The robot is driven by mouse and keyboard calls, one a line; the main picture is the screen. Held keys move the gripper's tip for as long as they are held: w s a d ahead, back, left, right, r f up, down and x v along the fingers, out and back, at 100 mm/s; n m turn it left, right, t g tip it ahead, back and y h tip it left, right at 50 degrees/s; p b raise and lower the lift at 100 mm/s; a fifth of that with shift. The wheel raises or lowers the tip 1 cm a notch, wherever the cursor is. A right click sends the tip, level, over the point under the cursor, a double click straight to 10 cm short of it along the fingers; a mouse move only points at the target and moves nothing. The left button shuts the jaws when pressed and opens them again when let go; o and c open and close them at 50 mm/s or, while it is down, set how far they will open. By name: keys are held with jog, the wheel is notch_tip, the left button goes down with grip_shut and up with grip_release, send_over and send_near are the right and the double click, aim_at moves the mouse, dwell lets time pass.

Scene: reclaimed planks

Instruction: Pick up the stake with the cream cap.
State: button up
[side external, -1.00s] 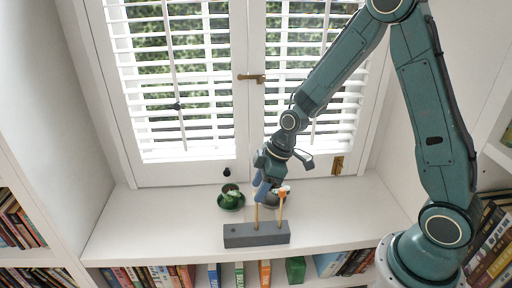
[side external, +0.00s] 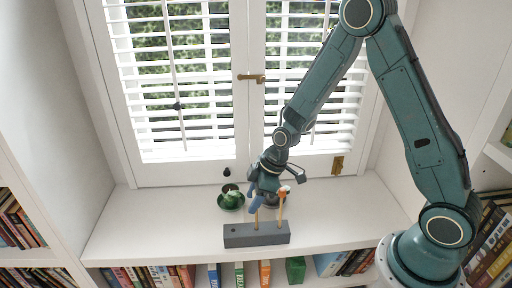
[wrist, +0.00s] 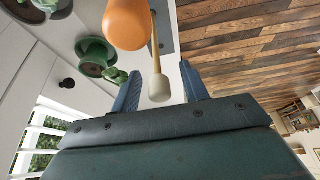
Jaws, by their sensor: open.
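The stake with the cream cap (wrist: 158,88) shows in the wrist view between my two blue fingers, with space visible on both sides. My gripper (wrist: 160,72) is open and empty. In the side view my gripper (side external: 267,195) hangs over the back of the grey block (side external: 256,235). The left stake (side external: 257,217) rises from the block toward a finger, and its cap is hidden there. The orange cap (wrist: 127,22) looms large and close in the wrist view.
Shuttered windows (side external: 185,90) rise behind. Books (side external: 150,276) line the shelf below the front edge. The ledge left of the cup is clear.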

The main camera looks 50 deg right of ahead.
jog(key=shift+c, duration=0.5)
grip_shut()
jog(key=shift+r, duration=0.15)
notch_tip(320, 180, up, 20)
dwell(0.4)
dwell(0.6)
jog(key=shift+r, duration=2.8)
jog(key=shift+w, duration=0.1)
